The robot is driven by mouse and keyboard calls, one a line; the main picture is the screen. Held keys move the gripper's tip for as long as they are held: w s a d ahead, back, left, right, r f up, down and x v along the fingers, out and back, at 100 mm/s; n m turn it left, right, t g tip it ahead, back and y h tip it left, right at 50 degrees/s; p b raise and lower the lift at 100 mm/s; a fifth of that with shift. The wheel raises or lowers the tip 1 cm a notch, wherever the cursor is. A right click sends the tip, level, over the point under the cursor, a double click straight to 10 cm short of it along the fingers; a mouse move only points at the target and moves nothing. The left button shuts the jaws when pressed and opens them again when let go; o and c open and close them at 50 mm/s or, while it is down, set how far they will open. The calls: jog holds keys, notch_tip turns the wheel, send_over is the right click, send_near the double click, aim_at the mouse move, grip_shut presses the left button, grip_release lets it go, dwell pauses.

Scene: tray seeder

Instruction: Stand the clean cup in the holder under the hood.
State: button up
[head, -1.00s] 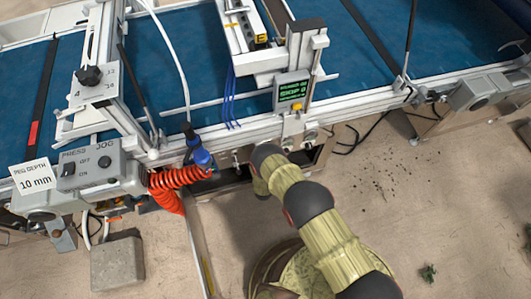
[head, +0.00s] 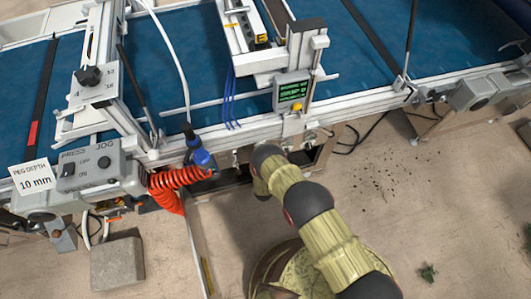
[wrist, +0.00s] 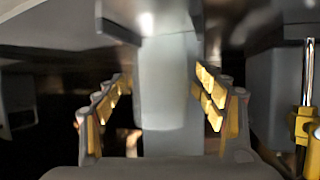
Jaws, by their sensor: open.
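My gripper (wrist: 165,88) is open in the wrist view, its yellow-padded fingers standing apart on either side of a pale, smooth, upright cup-like body (wrist: 163,75). Dark gaps show between this body and both fingers. It looks like the cup, but its rim and base are not clear. A grey upright surface lies directly behind and below it, so I cannot tell where the holder begins. A grey overhang (wrist: 60,30) crosses above, possibly the hood. In the head view my gripper and the cup are hidden under the machine's front edge.
A metal rod with a yellow fitting (wrist: 304,120) stands right of my gripper. In the head view, the machine's front rail (head: 240,131), a display box (head: 291,91) and a coiled red hose (head: 178,182) lie near my arm. Open floor (head: 400,200) lies to the right.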

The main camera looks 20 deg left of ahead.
jog(key=v, duration=1.1)
jog(key=shift+s+d, duration=0.15)
jog(key=shift+s, duration=0.25)
jog(key=shift+r, duration=0.15)
